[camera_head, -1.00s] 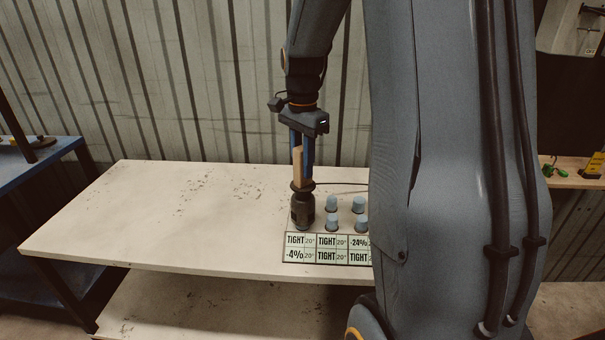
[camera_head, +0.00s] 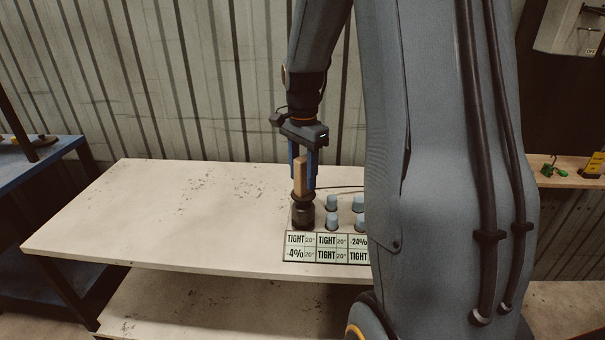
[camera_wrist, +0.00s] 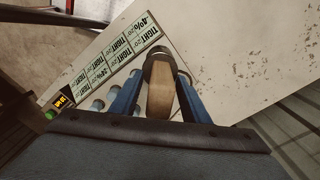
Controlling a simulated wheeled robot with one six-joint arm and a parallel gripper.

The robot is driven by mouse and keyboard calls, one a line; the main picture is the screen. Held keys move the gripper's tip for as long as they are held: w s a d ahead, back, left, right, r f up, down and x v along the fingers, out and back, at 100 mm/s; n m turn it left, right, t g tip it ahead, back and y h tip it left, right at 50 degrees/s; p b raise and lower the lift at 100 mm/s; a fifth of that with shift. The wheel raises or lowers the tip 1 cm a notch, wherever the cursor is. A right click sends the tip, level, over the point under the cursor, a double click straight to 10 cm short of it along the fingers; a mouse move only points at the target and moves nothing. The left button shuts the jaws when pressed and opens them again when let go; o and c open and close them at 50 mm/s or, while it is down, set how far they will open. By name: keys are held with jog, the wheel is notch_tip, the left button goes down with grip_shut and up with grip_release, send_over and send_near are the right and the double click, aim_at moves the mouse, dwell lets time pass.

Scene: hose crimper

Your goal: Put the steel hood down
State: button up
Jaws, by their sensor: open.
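The steel hood (camera_head: 303,216) is a dark, round, slotted metal cup with an upright wooden handle (camera_head: 300,178). In the head view it stands upright at the left end of the peg rows, just behind the label board. My gripper (camera_head: 304,184) points down, its blue fingers open on either side of the handle. In the wrist view the handle (camera_wrist: 160,92) sits between the two spread fingers, with narrow gaps beside it. What lies under the hood is hidden.
Several blue-grey capped pegs (camera_head: 332,222) stand right of the hood, close by. A label board (camera_head: 316,254) reading TIGHT and percentages lies in front, near the table (camera_head: 150,220) edge. The table's left side is clear. My arm hides the right part.

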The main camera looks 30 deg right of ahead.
jog(key=shift+r, duration=0.15)
notch_tip(320, 180, up, 12)
jog(key=b, duration=0.2)
jog(key=shift+b, duration=0.35)
jog(key=s+a+f+n, duration=1.5)
jog(key=f, duration=0.3)
jog(key=shift+f+n+t, duration=0.25)
jog(key=shift+n+t, duration=0.15)
jog(key=shift+a, duration=0.1)
jog(key=shift+c, duration=0.4)
